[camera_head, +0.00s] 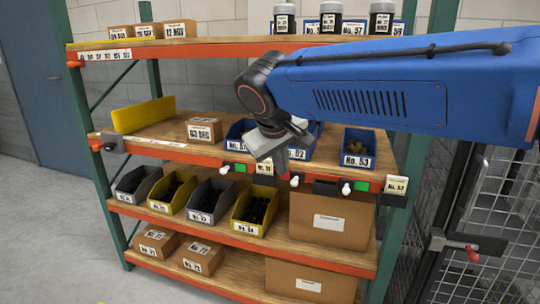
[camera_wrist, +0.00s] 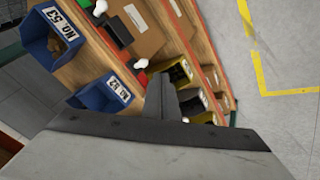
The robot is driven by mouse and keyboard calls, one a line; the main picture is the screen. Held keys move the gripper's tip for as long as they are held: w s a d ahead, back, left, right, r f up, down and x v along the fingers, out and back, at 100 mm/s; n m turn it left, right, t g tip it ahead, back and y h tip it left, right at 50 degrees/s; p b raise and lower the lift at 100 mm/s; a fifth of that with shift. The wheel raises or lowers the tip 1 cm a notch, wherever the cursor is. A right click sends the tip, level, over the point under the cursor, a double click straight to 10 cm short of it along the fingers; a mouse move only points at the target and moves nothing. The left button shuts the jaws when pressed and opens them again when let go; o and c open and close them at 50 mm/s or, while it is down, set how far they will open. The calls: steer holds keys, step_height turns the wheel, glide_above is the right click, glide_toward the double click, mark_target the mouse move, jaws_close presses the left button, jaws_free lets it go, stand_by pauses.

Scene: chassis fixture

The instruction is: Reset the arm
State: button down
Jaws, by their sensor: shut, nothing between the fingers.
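My blue arm (camera_head: 370,88) reaches in from the right in the head view, across the upper part of a storage rack. My gripper (camera_head: 272,158) hangs at its end, in front of the rack's middle shelf. In the wrist view the gripper fingers (camera_wrist: 164,98) are together with nothing between them. The gripper hides part of the blue bins behind it.
The rack's middle shelf (camera_head: 155,133) holds a small box (camera_head: 204,130) and blue bins, one labelled No. 53 (camera_head: 357,150). A mesh fence (camera_head: 495,200) stands right; open floor (camera_head: 60,230) lies left.

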steer(key=s+d+f+m+g, duration=0.1)
steer(key=s+d+f, duration=0.35)
steer(key=d, duration=0.25)
steer(key=s+d+f+m+y, duration=0.1)
steer(key=s+d+f+m, duration=0.1)
steer(key=s+d+f, duration=0.35)
steer(key=s+d+f+m+g, duration=0.1)
steer(key=s+d+f, duration=0.2)
steer(key=s+d, duration=0.45)
steer(key=s+d+f+m, duration=0.2)
steer(key=s+d+f, duration=0.2)
steer(key=s+f, duration=0.1)
steer(key=shift+s+f+y, duration=0.4)
steer(key=shift+f, duration=0.25)
